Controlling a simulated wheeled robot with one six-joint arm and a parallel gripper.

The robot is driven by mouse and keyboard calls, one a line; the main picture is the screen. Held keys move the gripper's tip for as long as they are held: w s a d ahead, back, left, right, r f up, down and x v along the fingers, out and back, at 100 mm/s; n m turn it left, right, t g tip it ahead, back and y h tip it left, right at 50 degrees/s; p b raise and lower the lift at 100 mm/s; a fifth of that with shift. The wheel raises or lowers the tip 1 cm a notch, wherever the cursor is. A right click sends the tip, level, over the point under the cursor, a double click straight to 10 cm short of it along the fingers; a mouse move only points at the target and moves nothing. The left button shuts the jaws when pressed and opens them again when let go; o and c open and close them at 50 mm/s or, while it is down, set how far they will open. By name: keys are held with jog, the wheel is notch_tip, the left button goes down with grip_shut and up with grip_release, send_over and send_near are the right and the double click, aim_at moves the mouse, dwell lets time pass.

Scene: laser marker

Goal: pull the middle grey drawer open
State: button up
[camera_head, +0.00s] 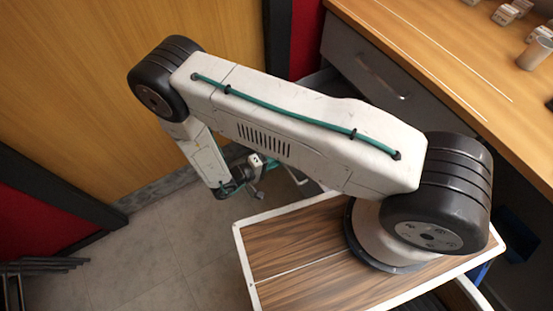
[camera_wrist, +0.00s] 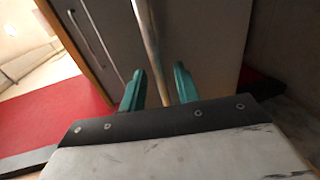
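In the wrist view, the two teal fingers of my gripper (camera_wrist: 158,88) stand apart. A metal bar handle (camera_wrist: 150,38) runs between them, with visible gaps on both sides. The bar lies in front of a grey drawer front (camera_wrist: 205,42), which I take as the middle drawer. Beside it, nearer the tabletop edge, is another grey front with its own handle (camera_wrist: 96,45). In the head view, the top grey drawer (camera_head: 365,62) is shut below the desk edge. A dark grey part shows under it beside my arm; my arm hides most of the middle drawer, so its opening is unclear.
The wooden desk top (camera_head: 440,50) carries a cup (camera_head: 535,52) and small white items at the far right. A wooden wall panel (camera_head: 70,90) and red sections stand at left. Tiled floor (camera_head: 150,250) is clear between the wall and my base.

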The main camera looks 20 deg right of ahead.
jog(key=v, duration=0.7)
jog(key=shift+a, duration=0.35)
